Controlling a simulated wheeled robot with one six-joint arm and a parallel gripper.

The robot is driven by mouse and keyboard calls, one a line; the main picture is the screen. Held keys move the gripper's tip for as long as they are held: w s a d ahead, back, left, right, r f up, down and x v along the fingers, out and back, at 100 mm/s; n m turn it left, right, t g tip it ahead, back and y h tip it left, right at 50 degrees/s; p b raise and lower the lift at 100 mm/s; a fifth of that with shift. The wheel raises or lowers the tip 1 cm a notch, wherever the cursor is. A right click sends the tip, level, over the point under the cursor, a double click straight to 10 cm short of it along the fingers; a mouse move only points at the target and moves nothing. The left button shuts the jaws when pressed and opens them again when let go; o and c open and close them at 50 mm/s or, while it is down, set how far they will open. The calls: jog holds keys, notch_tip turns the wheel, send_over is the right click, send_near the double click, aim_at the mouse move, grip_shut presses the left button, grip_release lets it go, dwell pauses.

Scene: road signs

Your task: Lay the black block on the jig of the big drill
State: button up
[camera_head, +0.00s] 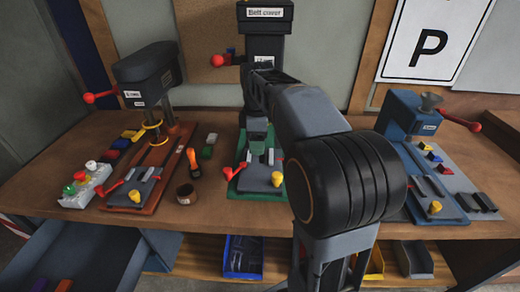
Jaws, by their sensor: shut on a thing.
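The big drill (264,45) stands at the back middle, with a "Belt cover" label and a red-knobbed lever on its left. Its grey jig (258,178) lies on a green base (238,190), with a yellow knob at its front right and a red handle at its left. My arm reaches over the bench to the drill's front. My gripper (258,98) is small and dark against the drill column, above the jig, and is shut. The black block in it cannot be made out clearly against the dark drill; my forearm hides part of that area.
A dark drill (148,75) on a reddish base stands left, and a blue drill (405,125) right. A cup (186,193), an orange-handled tool (193,162) and a white tray with coloured knobs (85,186) lie on the bench (220,220). Bins (243,257) sit below.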

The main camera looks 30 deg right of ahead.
aim_at(260, 159)
jog(key=shift+w+d+f, duration=0.35)
jog(key=shift+f, duration=0.2)
jog(key=shift+w+d+f, duration=0.3)
jog(key=shift+d+f, duration=0.05)
jog(key=shift+f, duration=0.2)
jog(key=f, duration=0.3)
jog(key=shift+w+d, duration=0.2)
jog(key=shift+w, duration=0.05)
jog(key=shift+f, duration=0.4)
jog(key=shift+f, duration=0.15)
jog(key=o, duration=1)
notch_tip(260, 159, up, 12)
jog(key=shift+r+p, duration=0.2)
jog(key=shift+p, duration=0.25)
jog(key=shift+a, duration=0.1)
